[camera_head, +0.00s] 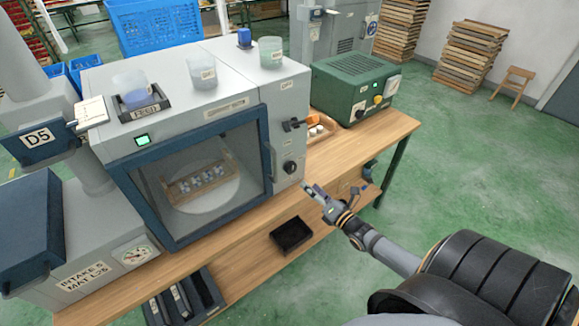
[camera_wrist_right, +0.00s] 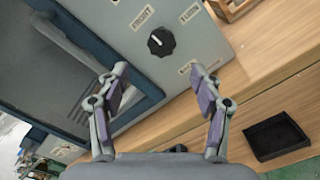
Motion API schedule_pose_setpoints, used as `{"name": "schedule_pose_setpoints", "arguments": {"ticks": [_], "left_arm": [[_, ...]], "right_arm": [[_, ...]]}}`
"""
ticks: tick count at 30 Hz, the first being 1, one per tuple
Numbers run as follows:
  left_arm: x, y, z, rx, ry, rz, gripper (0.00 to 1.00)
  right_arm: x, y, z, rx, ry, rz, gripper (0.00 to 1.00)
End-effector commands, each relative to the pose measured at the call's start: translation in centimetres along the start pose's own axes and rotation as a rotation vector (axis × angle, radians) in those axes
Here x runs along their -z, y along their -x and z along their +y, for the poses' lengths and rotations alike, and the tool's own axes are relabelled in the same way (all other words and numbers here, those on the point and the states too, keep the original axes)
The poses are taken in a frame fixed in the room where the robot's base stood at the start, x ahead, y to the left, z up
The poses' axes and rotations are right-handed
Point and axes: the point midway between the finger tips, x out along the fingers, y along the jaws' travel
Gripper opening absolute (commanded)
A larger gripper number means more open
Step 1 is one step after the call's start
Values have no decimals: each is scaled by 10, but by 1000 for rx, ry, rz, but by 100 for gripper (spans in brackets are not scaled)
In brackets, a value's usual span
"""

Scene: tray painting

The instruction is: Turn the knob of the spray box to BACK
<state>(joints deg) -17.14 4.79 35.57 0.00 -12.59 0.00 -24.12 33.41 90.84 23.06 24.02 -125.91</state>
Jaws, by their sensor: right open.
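The spray box (camera_head: 235,112) is a grey cabinet with a blue-framed glass door on the wooden bench. Its black knob (camera_head: 290,167) is low on the front panel, right of the door. In the right wrist view the knob (camera_wrist_right: 160,42) has a pale mark on its upper left side. A label reading FRONT is above left of it; other small labels are hard to read. My right gripper (camera_head: 334,190) is open and empty, in front of the panel and right of the knob. In the wrist view its fingers (camera_wrist_right: 159,72) are spread, apart from the knob. My left gripper is not in view.
A green box (camera_head: 355,85) stands behind to the right on the bench (camera_head: 385,128). A black tray (camera_head: 291,235) lies on the lower shelf. Behind the glass, a wooden tray (camera_head: 200,180) sits on a round plate.

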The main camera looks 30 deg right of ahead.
Motion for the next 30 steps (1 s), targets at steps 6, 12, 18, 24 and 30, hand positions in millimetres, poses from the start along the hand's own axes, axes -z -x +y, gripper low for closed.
{"name": "schedule_pose_setpoints", "arguments": {"ticks": [6, 12, 18, 24, 30], "left_arm": [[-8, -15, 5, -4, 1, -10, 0], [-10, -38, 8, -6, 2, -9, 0], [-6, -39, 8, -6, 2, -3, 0], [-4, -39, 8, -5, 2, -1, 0], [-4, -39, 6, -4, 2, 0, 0]], "right_arm": [[3, -25, -4, 0, -1, -2, 66], [5, -72, -6, 0, -3, -3, 66], [1, -97, -3, 3, -2, 0, 66], [1, -105, -2, 5, -4, 1, 66], [2, -105, -2, 5, -4, 2, 66]]}}
